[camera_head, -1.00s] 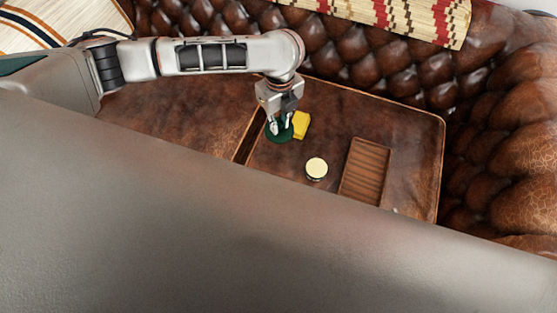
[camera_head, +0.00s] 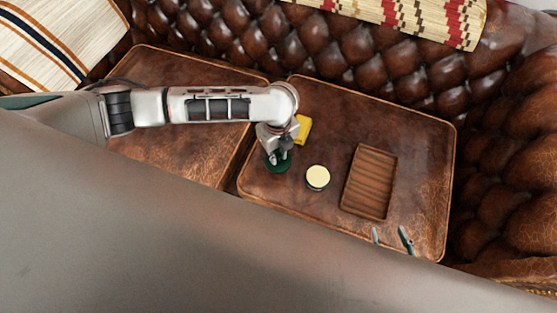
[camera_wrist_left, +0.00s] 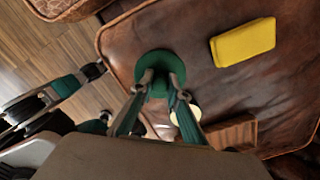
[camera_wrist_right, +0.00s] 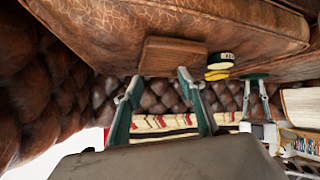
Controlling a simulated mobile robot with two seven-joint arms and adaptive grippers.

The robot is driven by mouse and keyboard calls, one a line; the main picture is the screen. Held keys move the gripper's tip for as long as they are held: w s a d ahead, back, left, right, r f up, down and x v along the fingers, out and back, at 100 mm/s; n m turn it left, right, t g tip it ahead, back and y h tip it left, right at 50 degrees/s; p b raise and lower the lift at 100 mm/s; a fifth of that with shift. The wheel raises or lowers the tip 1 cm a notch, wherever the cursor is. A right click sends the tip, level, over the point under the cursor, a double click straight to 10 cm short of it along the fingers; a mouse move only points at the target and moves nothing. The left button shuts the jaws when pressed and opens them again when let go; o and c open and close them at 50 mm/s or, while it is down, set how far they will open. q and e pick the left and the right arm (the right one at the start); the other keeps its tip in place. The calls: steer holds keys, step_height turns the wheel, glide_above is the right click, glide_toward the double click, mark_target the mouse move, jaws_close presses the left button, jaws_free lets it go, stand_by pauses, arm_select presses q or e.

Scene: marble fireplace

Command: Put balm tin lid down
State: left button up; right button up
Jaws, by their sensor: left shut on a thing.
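The dark green balm tin lid (camera_head: 275,167) is a round disc at the left part of the right leather seat cushion. My left gripper (camera_head: 279,156) is shut on it, pointing down. The lid also shows between the fingertips in the left wrist view (camera_wrist_left: 158,62). I cannot tell whether it touches the cushion. The balm tin (camera_head: 317,177), green with a cream top, stands open to the right of the lid, and its labelled side shows in the right wrist view (camera_wrist_right: 224,60). My right gripper (camera_head: 390,237) is open and empty at the cushion's front edge.
A yellow block (camera_head: 304,130) lies behind the lid, close to my left gripper. A slatted wooden tray (camera_head: 391,181) lies right of the tin. The tufted sofa back (camera_head: 360,65) rises behind. A gap separates the two cushions.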

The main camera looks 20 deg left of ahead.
mark_target(278, 163)
arm_select(q)
steer(key=f, duration=0.2)
steer(key=f+b, duration=0.1)
steer(key=shift+s+f, duration=0.25)
steer(key=shift+f, duration=0.15)
steer(key=shift+w+f+b, duration=0.1)
steer(key=shift+f+b, duration=0.35)
steer(key=shift+f, duration=0.4)
steer(key=shift+w+r, duration=0.15)
steer(key=shift+r, duration=0.05)
steer(key=shift+f, duration=0.1)
steer(key=o, duration=0.9)
steer(key=shift+f, duration=0.1)
arm_select(e)
steer(key=shift+w+a+f, duration=0.15)
steer(key=shift+w+a, duration=0.05)
steer(key=shift+a, duration=0.15)
arm_select(q)
steer(key=shift+o, duration=0.2)
